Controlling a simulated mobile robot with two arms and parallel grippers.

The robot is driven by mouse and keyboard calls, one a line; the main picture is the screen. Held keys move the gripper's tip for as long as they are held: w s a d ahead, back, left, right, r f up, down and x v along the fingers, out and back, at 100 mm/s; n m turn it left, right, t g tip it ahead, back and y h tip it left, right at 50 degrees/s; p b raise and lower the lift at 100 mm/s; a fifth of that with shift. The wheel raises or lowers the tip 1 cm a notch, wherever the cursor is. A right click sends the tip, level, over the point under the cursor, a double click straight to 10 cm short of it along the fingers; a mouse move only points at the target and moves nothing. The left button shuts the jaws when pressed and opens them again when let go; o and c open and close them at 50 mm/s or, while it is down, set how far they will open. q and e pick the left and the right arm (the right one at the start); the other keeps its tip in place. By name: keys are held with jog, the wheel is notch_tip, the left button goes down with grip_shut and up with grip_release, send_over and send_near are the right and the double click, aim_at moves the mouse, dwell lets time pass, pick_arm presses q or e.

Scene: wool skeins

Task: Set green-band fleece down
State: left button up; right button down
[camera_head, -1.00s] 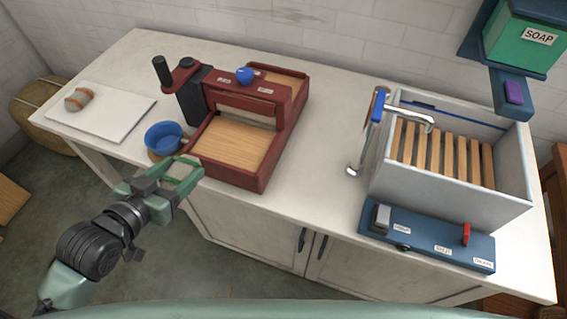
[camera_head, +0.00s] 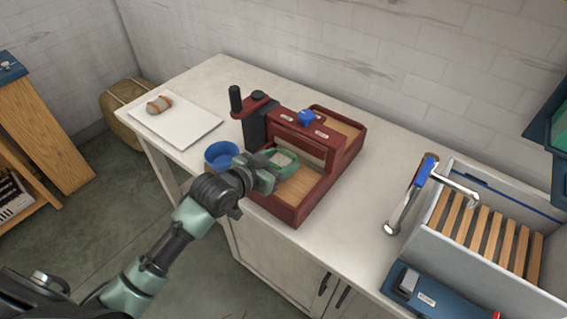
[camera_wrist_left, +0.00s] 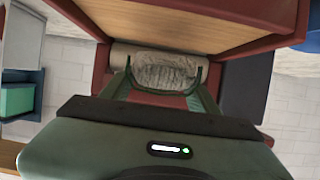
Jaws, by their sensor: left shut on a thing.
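The green-band fleece (camera_wrist_left: 163,72) is a pale, grey-white bundle between my left fingers in the left wrist view. In the head view it shows only as a small pale patch (camera_head: 285,158), mostly hidden by the gripper. My left gripper (camera_head: 279,163) is shut on it, over the near tray of the red press (camera_head: 305,207). The press has a wooden tray floor (camera_head: 302,187) in front of its rollers. I cannot tell whether the fleece touches the tray floor. My right gripper is not in view.
A blue bowl (camera_head: 222,154) stands left of the press, close to my left arm. An orange-banded fleece (camera_head: 159,104) lies on a white board (camera_head: 182,127) at the far left. A tap (camera_head: 412,192) and slatted sink (camera_head: 478,232) are at right. Clear counter lies between press and tap.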

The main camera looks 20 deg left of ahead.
pick_arm(q)
jog(key=shift+w+d, duration=0.25)
jog(key=shift+w, duration=0.45)
jog(key=shift+f+p, duration=0.35)
jog(key=shift+f, duration=1.4)
jog(key=shift+f, duration=0.1)
jog(key=o, duration=1.3)
jog(key=shift+s, duration=0.1)
jog(key=shift+b+v, duration=0.6)
jog(key=shift+v, duration=5.45)
